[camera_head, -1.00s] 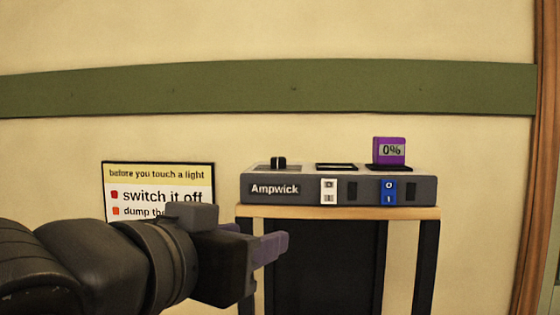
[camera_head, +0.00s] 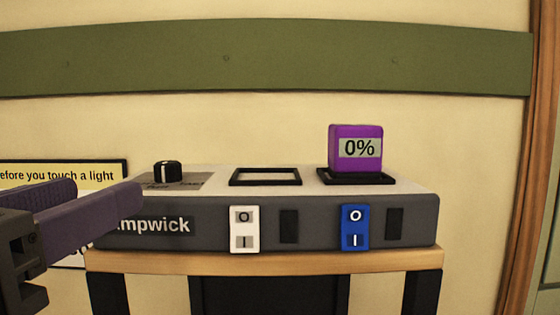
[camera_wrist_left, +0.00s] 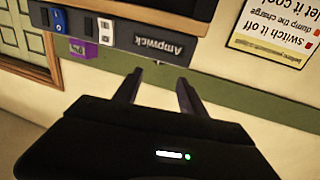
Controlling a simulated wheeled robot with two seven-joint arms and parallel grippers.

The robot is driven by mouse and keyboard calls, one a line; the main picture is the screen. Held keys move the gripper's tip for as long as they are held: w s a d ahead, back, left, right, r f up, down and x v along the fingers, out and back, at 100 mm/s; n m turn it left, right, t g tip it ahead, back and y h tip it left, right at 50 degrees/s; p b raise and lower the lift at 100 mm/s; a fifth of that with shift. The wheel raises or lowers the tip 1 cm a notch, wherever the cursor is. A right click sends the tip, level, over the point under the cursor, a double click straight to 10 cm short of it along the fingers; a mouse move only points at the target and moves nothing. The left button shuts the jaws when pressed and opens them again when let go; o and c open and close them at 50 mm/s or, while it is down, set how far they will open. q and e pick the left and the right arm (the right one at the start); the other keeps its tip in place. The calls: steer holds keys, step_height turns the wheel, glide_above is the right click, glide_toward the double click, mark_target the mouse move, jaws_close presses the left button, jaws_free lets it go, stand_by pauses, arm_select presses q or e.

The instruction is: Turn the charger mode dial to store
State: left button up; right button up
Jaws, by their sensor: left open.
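The charger (camera_head: 320,220) is a dark grey box with a light top, marked Ampwick, standing on a wooden-topped stand. Its mode dial (camera_head: 167,172) is a black knob with a white pointer line, on a grey panel at the top left; the printed labels are too small to read. My left gripper (camera_head: 105,202) is open and empty, in front of the charger's left end and short of the dial in the picture. In the left wrist view its two fingers (camera_wrist_left: 160,88) are spread apart, with the charger upside down beyond them. My right gripper is out of view.
A purple battery (camera_head: 356,150) reading 0% sits in the right bay; the left bay (camera_head: 265,177) is empty. A white rocker switch (camera_head: 244,229) and a blue one (camera_head: 355,228) are on the front. A sign (camera_wrist_left: 277,32) hangs on the wall at left.

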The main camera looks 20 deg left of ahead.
mark_target(161, 171)
arm_select(q)
steer(key=w+p, duration=0.1)
steer(key=w, duration=0.3)
steer(key=w+a+p, duration=0.1)
steer(key=w, duration=0.2)
steer(key=w+p, duration=0.1)
steer(key=w, duration=0.3)
steer(key=shift+w+a+p, duration=0.3)
steer(key=shift+p, duration=0.05)
steer(key=shift+c, duration=0.4)
jaws_close()
